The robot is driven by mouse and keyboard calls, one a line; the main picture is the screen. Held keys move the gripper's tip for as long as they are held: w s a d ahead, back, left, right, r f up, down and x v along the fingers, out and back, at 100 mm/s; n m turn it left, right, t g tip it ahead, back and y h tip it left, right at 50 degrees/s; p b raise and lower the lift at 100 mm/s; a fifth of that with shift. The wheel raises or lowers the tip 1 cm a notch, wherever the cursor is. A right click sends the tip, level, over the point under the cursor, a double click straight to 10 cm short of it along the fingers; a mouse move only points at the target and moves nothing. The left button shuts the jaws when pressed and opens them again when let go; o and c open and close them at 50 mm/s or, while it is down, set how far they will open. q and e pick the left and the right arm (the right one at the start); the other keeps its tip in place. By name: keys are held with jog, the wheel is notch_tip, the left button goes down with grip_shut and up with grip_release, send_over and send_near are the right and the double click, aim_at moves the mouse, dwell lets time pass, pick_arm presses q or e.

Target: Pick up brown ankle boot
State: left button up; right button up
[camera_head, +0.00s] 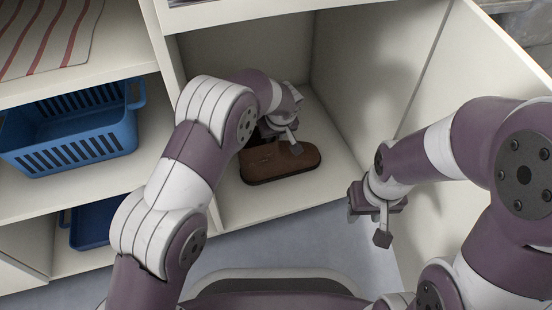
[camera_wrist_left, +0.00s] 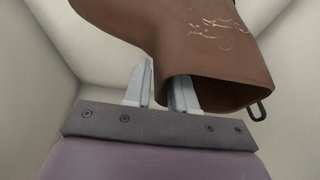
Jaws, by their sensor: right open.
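The brown ankle boot (camera_head: 289,164) is in the floor-level compartment of the white shelf unit, partly hidden by my left arm and gripper. In the left wrist view the boot (camera_wrist_left: 205,45) fills the upper right, with its dark shaft opening facing my gripper and a small loop at the rim. My left gripper (camera_wrist_left: 161,85) has one finger outside the shaft and one at its opening, with the shaft wall between them. My right gripper (camera_head: 368,221) is open and empty, right of the compartment front.
A blue slatted basket (camera_head: 72,150) stands on the shelf to the left, with another blue container (camera_head: 92,222) below it. A striped cloth (camera_head: 45,35) lies on the upper left shelf. Grey floor (camera_head: 310,240) lies in front.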

pick_arm(q)
grip_shut()
dwell(1.2)
